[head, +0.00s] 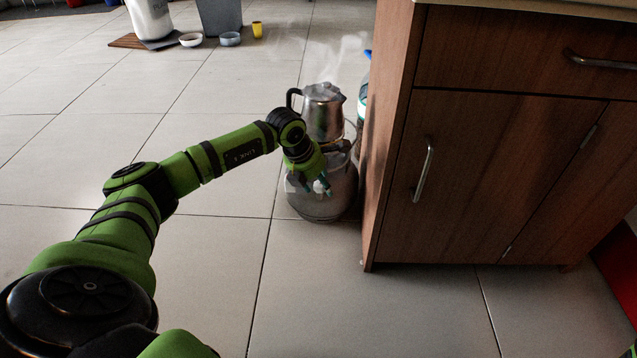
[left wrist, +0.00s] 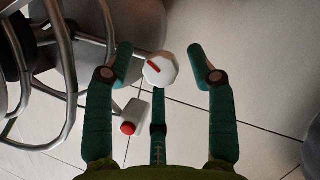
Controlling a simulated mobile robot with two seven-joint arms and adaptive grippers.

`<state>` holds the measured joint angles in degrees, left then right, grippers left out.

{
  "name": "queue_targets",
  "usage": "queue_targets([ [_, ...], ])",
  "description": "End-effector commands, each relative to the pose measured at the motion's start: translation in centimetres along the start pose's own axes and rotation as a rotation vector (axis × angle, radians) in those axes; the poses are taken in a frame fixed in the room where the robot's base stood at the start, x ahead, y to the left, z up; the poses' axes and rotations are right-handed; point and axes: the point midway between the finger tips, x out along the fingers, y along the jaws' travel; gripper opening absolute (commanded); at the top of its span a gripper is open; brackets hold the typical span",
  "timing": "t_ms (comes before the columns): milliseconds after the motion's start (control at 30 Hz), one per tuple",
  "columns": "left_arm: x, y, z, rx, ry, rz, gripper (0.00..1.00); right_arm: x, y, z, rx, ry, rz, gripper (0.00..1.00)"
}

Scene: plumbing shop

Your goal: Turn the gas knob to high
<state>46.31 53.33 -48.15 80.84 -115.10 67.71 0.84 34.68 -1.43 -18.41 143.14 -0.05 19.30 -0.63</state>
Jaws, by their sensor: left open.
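The gas knob (left wrist: 162,72) is a white, many-sided knob with a red mark, seen in the left wrist view. My left gripper (left wrist: 158,49) is open, with one green finger on each side of the knob and a visible gap on both sides. In the head view, my left gripper (head: 320,184) is at the front of the round grey gas stove (head: 322,210), and it hides the knob there. A steaming metal kettle (head: 322,112) stands on top of the stove. My right gripper is not in view.
A white block with a red button (left wrist: 129,126) sits beside the knob. Metal stove bars (left wrist: 65,60) are close to one finger. A wooden cabinet (head: 395,215) stands just right of the stove. The tiled floor (head: 200,105) to the left is clear.

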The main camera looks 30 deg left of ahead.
Motion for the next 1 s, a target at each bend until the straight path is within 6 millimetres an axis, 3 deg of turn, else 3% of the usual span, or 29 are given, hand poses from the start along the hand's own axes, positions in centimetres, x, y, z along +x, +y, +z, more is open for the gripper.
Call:
queue_targets([
  [33,0.0,0.0,0.0,0.0,0.0,0.0,0.56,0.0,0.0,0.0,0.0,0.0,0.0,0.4],
  [167,0.0,0.0,0.0,0.0,-0.001,0.0,0.04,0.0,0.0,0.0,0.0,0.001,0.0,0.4],
  [533,-0.3,-0.1,0.3,0.054,-0.006,-0.026,0.02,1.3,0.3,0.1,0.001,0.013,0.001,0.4],
  [700,-0.1,-0.1,0.3,0.061,-0.009,-0.028,0.02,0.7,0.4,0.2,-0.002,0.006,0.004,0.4],
  [767,-0.1,-0.2,0.3,0.061,-0.009,-0.029,0.02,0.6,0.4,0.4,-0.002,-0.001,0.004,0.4],
  [800,-0.1,-0.2,0.3,0.061,-0.01,-0.029,0.43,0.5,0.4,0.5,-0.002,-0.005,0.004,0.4],
  [833,-0.1,-0.2,0.3,0.061,-0.01,-0.029,0.55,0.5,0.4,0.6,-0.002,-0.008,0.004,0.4],
  [1000,-0.1,-0.1,0.2,0.06,-0.006,-0.027,0.56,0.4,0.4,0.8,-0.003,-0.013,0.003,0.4],
])
